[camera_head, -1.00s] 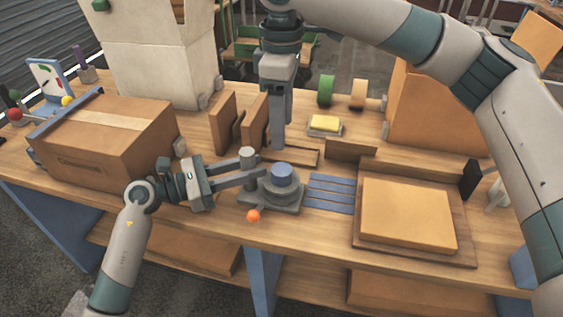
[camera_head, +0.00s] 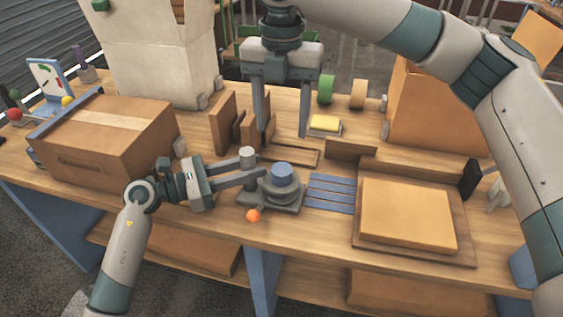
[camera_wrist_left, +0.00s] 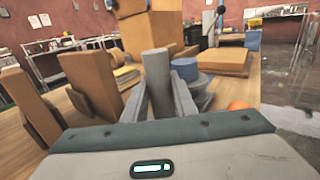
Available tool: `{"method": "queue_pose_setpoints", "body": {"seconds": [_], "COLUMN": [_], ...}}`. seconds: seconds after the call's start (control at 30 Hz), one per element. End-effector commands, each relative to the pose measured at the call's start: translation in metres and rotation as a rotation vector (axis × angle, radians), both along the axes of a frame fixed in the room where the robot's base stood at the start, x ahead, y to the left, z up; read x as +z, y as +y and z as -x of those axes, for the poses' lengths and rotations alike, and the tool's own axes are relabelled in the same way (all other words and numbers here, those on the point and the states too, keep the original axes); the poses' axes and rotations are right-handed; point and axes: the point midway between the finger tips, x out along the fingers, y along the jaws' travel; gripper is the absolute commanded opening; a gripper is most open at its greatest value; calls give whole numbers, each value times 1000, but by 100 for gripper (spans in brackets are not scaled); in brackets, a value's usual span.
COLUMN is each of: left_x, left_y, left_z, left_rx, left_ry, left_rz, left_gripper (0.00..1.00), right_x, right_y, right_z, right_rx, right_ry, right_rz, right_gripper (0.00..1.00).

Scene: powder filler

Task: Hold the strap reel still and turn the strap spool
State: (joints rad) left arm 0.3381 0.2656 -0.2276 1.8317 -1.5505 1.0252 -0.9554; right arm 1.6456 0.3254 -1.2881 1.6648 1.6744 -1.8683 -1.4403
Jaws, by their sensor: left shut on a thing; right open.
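The strap reel is a grey base (camera_head: 262,205) near the table's front edge, with an upright grey post (camera_head: 247,154) on its left. The strap spool, a round grey disc with a blue knob (camera_head: 283,172) on top, sits on its right. My left gripper (camera_head: 256,173) is shut on the grey post from the left; in the left wrist view the post (camera_wrist_left: 156,70) stands between the fingers, with the blue knob (camera_wrist_left: 198,66) to its right. My right gripper (camera_head: 282,132) points down above and behind the reel, open and empty, with its fingers wide apart.
An orange ball (camera_head: 253,215) lies in front of the base. Blue slats (camera_head: 331,193) and a tray with a flat box (camera_head: 408,213) are to the right. A large carton (camera_head: 105,140) is at left. Upright brown panels (camera_head: 222,122) stand behind the reel.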

Motion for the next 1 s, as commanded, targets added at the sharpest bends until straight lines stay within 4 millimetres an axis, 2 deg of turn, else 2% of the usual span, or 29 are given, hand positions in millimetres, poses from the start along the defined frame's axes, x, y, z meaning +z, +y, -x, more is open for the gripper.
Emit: {"method": "queue_pose_setpoints", "body": {"seconds": [0.6, 0.8, 1.0], "left_x": [0, 0, 0], "left_y": [0, 0, 0], "left_z": [0, 0, 0], "left_rx": [0, 0, 0], "left_ry": [0, 0, 0], "left_rz": [0, 0, 0], "left_gripper": [0, 0, 0], "right_x": [3, 4, 4], "right_y": [0, 0, 0], "right_z": [-1, -1, -1], "right_rx": [901, 1103, 1185], "right_ry": [0, 0, 0], "right_rz": [0, 0, 0], "right_gripper": [54, 54, 54]}}
